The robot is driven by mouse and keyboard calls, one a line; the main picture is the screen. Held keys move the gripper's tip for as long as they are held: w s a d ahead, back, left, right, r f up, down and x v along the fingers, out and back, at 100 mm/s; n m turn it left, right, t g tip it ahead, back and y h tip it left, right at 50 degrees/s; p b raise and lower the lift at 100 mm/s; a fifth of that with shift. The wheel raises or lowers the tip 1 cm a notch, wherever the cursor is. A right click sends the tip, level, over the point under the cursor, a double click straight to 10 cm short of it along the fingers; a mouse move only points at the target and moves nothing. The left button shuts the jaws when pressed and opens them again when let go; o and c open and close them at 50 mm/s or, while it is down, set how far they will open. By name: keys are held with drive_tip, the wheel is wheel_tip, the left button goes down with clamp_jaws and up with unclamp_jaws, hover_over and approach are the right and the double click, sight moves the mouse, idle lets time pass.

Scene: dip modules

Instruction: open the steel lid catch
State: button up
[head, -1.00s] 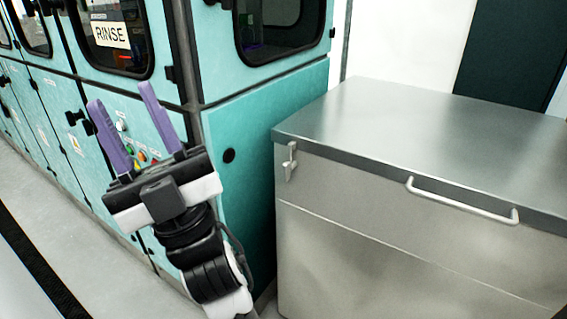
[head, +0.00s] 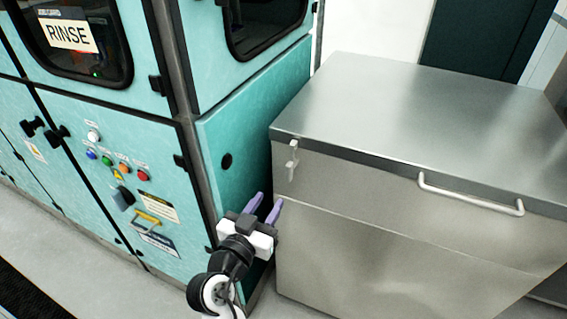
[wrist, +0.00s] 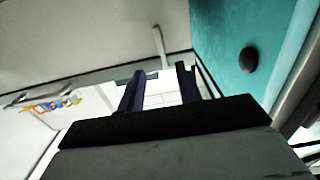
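The lid catch (head: 293,160) is a small pale metal fitting on the front of the steel box (head: 360,240), near its left corner and just under the lid (head: 430,115). In the wrist view a pale upright bar, which looks like the catch (wrist: 160,45), shows beyond my fingertips. My gripper (head: 267,203) has two purple fingers, apart with nothing between them. In the head view it is below and left of the catch, close to the box's left edge. In the wrist view both fingers (wrist: 159,80) are dark and spread. The lid lies closed.
A teal cabinet (head: 245,120) with a black round knob (head: 226,161) stands close on the left, leaving a narrow gap beside the box. Buttons (head: 124,167) are on its front. A bar handle (head: 470,198) sticks out from the box's front, right of the catch.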

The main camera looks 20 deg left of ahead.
sight(288, 171)
drive_tip(key=w+p, duration=0.1)
drive_tip(key=w, duration=0.2)
drive_tip(key=w+p, duration=0.1)
drive_tip(key=w, duration=0.3)
drive_tip(key=w+p, duration=0.1)
drive_tip(key=w, duration=0.3)
drive_tip(key=shift+w+d+r+p, duration=0.15)
drive_tip(key=shift+d+r+p, duration=0.1)
drive_tip(key=shift+p, duration=0.15)
drive_tip(key=shift+w+f, duration=0.2)
drive_tip(key=shift+w, duration=0.6)
drive_tip(key=shift+c, duration=0.2)
clamp_jaws()
